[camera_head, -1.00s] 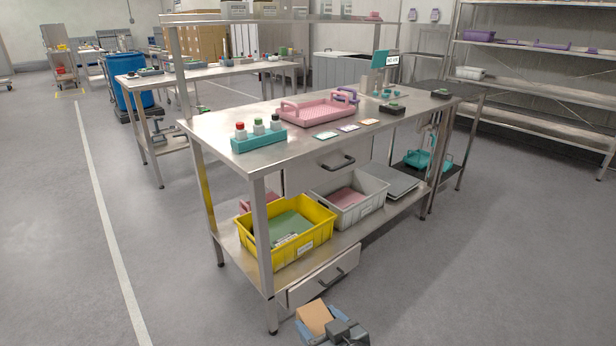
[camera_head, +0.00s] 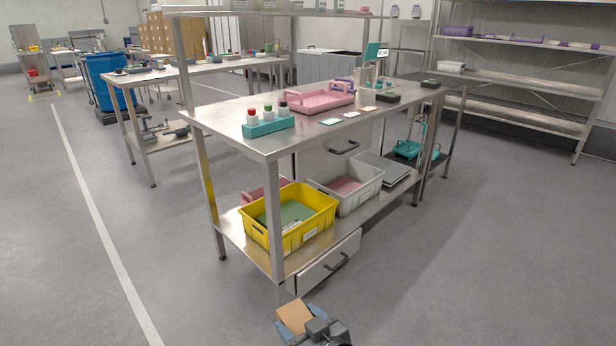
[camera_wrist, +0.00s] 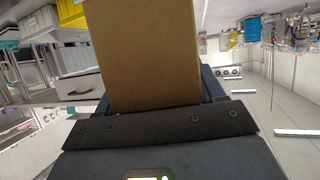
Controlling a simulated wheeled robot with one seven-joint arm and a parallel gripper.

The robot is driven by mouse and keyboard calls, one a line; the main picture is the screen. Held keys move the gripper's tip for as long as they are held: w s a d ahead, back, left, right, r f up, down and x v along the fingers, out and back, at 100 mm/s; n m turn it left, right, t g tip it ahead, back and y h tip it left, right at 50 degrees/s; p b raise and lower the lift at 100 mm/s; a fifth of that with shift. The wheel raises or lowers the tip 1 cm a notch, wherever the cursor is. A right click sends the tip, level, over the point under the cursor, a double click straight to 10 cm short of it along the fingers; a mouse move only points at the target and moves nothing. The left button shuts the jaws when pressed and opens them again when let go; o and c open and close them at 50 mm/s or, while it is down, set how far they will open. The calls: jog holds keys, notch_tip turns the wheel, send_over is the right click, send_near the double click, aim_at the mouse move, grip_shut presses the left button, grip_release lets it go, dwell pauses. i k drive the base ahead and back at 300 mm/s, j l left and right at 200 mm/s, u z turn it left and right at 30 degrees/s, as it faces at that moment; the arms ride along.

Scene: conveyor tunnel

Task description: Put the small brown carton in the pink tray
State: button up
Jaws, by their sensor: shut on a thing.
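The small brown carton (camera_head: 295,317) is held in my gripper (camera_head: 298,326) low at the bottom of the head view, in front of the table. In the wrist view the carton (camera_wrist: 150,55) fills the upper middle, between the fingers of my gripper (camera_wrist: 152,95), which is shut on it. The pink tray (camera_head: 322,103) has raised handles and sits on the steel table top, toward the back. No carton shows in it. The carton is well apart from the tray, lower and nearer to me.
On the table (camera_head: 215,123), a teal rack (camera_head: 268,127) of capped bottles stands left of the tray, with small cards in front. The lower shelf bears a yellow bin (camera_head: 290,229) and a grey bin (camera_head: 345,195). A drawer (camera_head: 330,266) stands open below. Floor to the right is clear.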

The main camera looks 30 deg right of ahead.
aim_at(313, 100)
jog(key=i+j, duration=0.2)
jog(key=i, duration=0.3)
jog(key=i+j, duration=0.25)
jog(key=i, duration=0.25)
jog(key=i+l+z, duration=0.05)
